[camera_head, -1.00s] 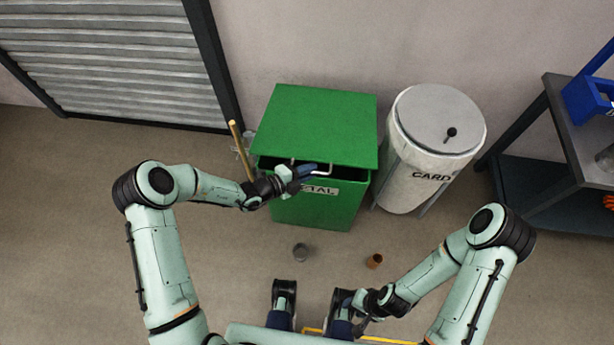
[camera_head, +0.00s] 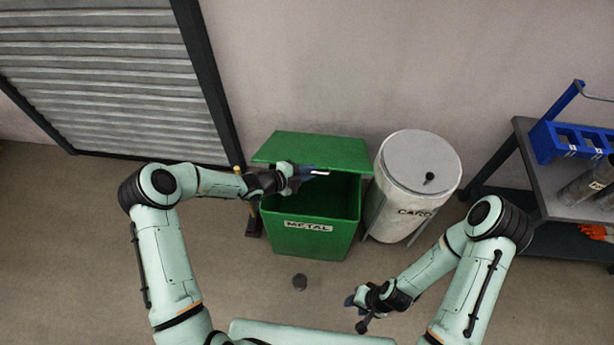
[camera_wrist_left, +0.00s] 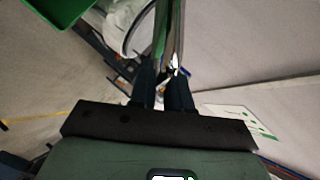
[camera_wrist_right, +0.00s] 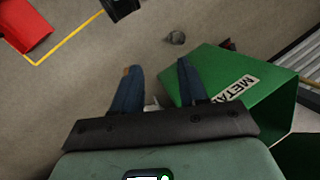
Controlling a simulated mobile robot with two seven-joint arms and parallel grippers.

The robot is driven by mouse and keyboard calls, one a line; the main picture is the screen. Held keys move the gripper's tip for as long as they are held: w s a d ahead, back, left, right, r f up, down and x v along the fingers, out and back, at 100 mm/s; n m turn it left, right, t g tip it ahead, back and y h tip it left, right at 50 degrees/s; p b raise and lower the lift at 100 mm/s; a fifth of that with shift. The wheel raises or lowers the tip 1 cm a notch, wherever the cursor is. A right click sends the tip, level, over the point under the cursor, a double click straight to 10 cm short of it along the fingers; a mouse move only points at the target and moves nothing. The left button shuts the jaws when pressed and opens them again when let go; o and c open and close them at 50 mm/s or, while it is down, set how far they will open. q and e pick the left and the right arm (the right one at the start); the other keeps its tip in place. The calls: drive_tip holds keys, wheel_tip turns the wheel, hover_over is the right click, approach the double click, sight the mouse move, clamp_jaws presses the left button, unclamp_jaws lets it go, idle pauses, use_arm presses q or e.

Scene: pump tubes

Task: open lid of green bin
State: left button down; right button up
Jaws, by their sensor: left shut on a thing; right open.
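The green bin (camera_head: 312,227) stands against the wall with a METAL label on its front. Its green lid (camera_head: 315,147) is raised and tilted up toward the wall, and the dark inside shows. My left gripper (camera_head: 302,172) is at the lid's front edge, shut on the lid handle (camera_head: 322,172), a light bar. In the left wrist view the fingers (camera_wrist_left: 165,85) are close together around the edge-on lid. My right gripper (camera_head: 358,312) is open and empty in front of the bin, low and to the right. The bin also shows in the right wrist view (camera_wrist_right: 222,80).
A white CARD bin (camera_head: 412,190) stands close to the right of the green bin. A workbench with a blue rack (camera_head: 570,140) is further right. A shutter is on the left.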

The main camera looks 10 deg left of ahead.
drive_tip(key=shift+w+r, duration=0.15)
clamp_jaws()
drive_tip(key=w+a+f+m+t+y, duration=0.1)
drive_tip(key=w+a+m+t, duration=0.2)
drive_tip(key=w+m+t, duration=0.35)
drive_tip(key=w+a+f+m+t+y, duration=0.1)
drive_tip(key=w+a+m+t, duration=0.25)
drive_tip(key=w+m, duration=0.6)
drive_tip(key=w+d+r+m+t+h, duration=0.2)
drive_tip(key=w+r+m+t, duration=0.3)
drive_tip(key=w+m, duration=0.3)
drive_tip(key=w+d+r+m+t+h, duration=0.3)
drive_tip(key=w+r+m+t, duration=0.2)
drive_tip(key=w, duration=0.6)
drive_tip(key=shift+w+r+m+h, duration=0.25)
drive_tip(key=shift+r+m+h, duration=0.15)
drive_tip(key=shift+r+m, duration=1.1)
